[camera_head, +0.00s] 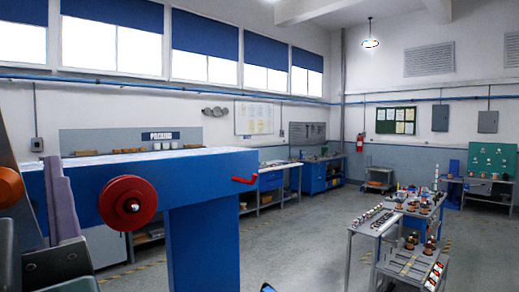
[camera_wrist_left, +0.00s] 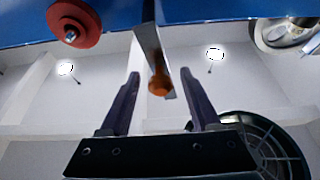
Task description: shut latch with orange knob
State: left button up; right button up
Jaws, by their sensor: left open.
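The orange knob (camera_wrist_left: 158,82) sits at the end of a grey metal latch (camera_wrist_left: 150,45) that hangs from a blue beam (camera_wrist_left: 215,9) in the left wrist view. My left gripper (camera_wrist_left: 159,72) is open, with one dark finger on either side of the knob and visible gaps on both sides. In the head view the knob (camera_head: 10,187) shows at the left edge, on the slanted grey latch (camera_head: 18,130). One purple-grey finger of my left gripper (camera_head: 62,195) stands just right of it. The latch's upper end is cut off there.
A red wheel (camera_head: 128,203) is on the side of the blue beam (camera_head: 195,170), close to my left gripper. A red lever (camera_head: 244,180) sticks out at the beam's right end. A silver pulley (camera_wrist_left: 285,28) is at the wrist view's upper right. Work tables (camera_head: 375,222) stand beyond open floor.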

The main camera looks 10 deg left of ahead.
pick_arm(q)
grip_shut()
dwell(0.6)
dwell(0.9)
